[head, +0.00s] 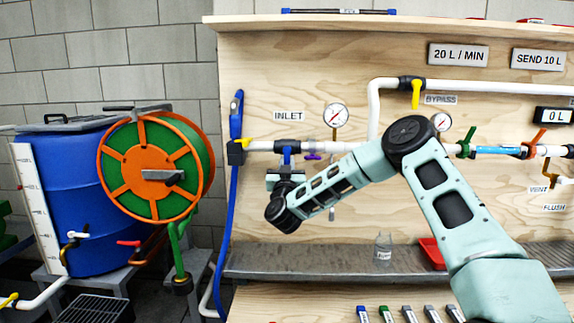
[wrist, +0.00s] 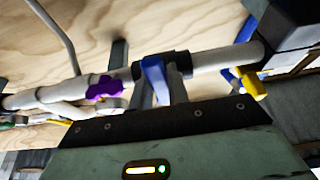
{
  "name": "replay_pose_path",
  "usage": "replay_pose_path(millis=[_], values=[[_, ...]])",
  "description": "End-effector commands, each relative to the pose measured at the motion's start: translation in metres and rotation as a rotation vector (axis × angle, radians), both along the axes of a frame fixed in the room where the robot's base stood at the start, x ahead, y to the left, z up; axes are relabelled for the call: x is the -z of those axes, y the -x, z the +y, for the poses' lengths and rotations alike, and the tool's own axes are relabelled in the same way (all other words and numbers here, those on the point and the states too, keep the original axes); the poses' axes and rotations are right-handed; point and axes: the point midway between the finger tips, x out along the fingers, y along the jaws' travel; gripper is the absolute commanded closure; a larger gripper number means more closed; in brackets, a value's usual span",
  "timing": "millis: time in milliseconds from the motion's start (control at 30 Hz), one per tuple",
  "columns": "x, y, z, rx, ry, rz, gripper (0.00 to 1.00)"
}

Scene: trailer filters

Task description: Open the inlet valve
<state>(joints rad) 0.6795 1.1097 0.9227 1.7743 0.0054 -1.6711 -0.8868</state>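The inlet valve's blue handle (head: 287,150) is on the white pipe just below the INLET label (head: 289,116). In the wrist view the blue handle (wrist: 154,78) hangs from a dark valve body on the pipe. My gripper (head: 286,166) is right at this handle, from the front. In the wrist view my gripper's two grey fingers (wrist: 161,92) stand one on each side of the handle. Whether they touch or grip it I cannot tell. The lower end of the handle is partly hidden between the fingers and my gripper's body.
A purple handle (head: 312,156) and a pressure gauge (head: 336,116) are close right of the valve. A yellow handle (head: 244,143) and blue hose (head: 229,190) are close left. A hose reel (head: 150,168) and blue barrel (head: 75,235) stand further left. A metal shelf (head: 320,262) runs below.

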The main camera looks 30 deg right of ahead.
Motion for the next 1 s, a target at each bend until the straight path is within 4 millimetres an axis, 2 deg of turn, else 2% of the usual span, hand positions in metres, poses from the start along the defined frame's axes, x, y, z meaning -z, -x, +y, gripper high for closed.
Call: replay_pose_path(millis=[467, 1000], values=[[-0.001, 0.002, -0.002, 0.000, 0.064, 0.041, 1.00], [-0.007, 0.012, -0.016, 0.002, 0.442, 0.292, 1.00]])
